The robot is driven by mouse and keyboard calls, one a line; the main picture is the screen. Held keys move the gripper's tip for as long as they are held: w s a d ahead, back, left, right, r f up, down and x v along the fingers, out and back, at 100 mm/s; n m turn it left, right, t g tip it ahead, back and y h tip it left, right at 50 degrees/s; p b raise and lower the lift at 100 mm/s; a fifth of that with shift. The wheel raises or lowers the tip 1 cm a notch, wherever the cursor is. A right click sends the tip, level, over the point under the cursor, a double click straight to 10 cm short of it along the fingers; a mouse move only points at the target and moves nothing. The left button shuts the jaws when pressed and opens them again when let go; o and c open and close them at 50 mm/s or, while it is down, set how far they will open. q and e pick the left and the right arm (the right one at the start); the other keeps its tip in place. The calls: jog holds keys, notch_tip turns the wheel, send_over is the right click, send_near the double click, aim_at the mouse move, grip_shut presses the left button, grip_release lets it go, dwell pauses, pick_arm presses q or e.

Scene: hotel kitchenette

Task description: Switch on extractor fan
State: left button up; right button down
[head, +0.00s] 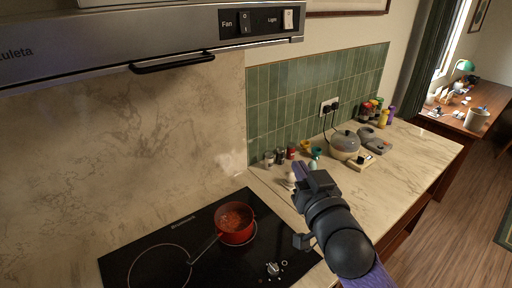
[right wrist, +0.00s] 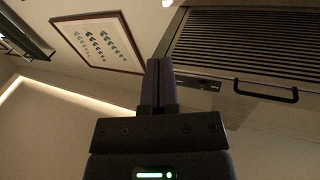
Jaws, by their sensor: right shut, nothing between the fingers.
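The extractor hood (head: 170,42) spans the upper left of the head view. On its front panel sits a black rocker switch marked "Fan" (head: 244,22); I cannot tell its position. A white rocker switch (head: 289,19) is to its right. My right gripper (head: 298,168) is shut and empty, over the counter, below and right of the switches, well apart from them. In the right wrist view its fingers (right wrist: 160,78) point up, with the hood's underside grille (right wrist: 250,45) and its small dark control panel (right wrist: 197,82) behind, to the right. My left gripper is out of view.
A black handle bar (head: 172,63) sticks out under the hood front. A red pot (head: 235,224) stands on the black hob (head: 205,255). Small jars, a lidded grey pot (head: 344,145) and scales-like items stand on the marble counter (head: 410,150). A framed picture (right wrist: 100,42) hangs nearby.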

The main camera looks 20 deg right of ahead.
aim_at(246, 23)
notch_tip(246, 23, up, 16)
jog(key=a+n+t+y, duration=0.1)
jog(key=n+t+y, duration=0.4)
jog(key=y, duration=0.4)
jog(key=shift+w+a+f, duration=0.15)
jog(key=shift+f, duration=0.1)
jog(key=p+x, duration=0.1)
jog(key=x, duration=0.3)
jog(key=f+p+x, duration=0.1)
jog(key=x, duration=0.3)
jog(key=w+p+x, duration=0.1)
jog(key=p+x, duration=0.1)
jog(key=x, duration=0.2)
jog(key=shift+w+a+f, duration=0.15)
jog(key=shift+a+f, duration=0.05)
jog(key=shift+a, duration=0.05)
jog(key=shift+w+a, duration=0.2)
jog(key=shift+w, duration=0.2)
